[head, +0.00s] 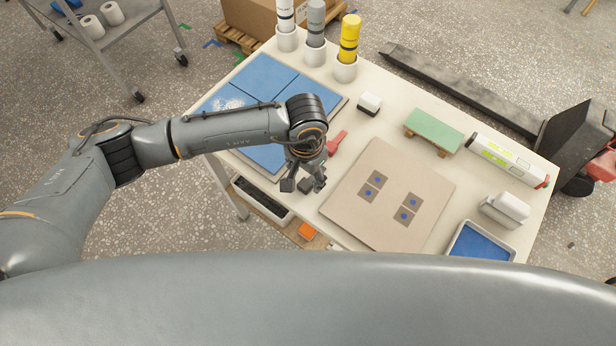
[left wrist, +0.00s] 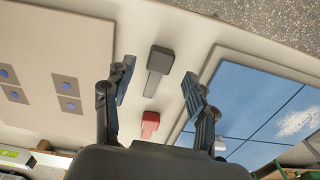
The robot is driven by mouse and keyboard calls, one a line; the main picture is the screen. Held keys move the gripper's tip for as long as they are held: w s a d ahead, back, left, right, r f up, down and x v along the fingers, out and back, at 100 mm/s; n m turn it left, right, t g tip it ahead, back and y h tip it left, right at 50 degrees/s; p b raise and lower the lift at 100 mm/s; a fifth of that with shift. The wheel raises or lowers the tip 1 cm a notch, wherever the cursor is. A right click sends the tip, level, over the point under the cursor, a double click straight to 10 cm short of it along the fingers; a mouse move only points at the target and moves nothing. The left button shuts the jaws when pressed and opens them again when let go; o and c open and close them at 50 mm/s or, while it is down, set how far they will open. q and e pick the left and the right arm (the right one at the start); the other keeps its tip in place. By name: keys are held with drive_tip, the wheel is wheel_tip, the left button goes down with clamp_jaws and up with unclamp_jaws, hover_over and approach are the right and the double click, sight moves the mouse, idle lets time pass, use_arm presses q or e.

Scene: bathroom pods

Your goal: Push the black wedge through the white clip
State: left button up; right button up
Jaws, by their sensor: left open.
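I cannot make out a black wedge or a white clip in either view. My left gripper (head: 304,184) is open and points down near the table's front edge, left of the beige board. In the left wrist view its two fingers (left wrist: 158,75) stand apart. A dark grey block with a narrow stem (left wrist: 160,62) lies on the table and shows between them, not gripped. A red handle-like piece (left wrist: 150,122) lies in line with it, and it also shows in the head view (head: 338,142). My right gripper is out of view.
The beige board (head: 345,195) carries brown pads with blue dots. Blue tiles (head: 250,75) lie at left. A small white-and-black block (head: 369,103), green platform (head: 434,130), white tube (head: 507,160), white container (head: 505,209) and blue-filled tray (head: 480,242) stand around it. Bottles (head: 348,45) stand at the back.

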use_arm(q)
drive_tip(key=shift+f, duration=1.15)
drive_tip(key=c, duration=1)
drive_tip(key=shift+c, duration=0.2)
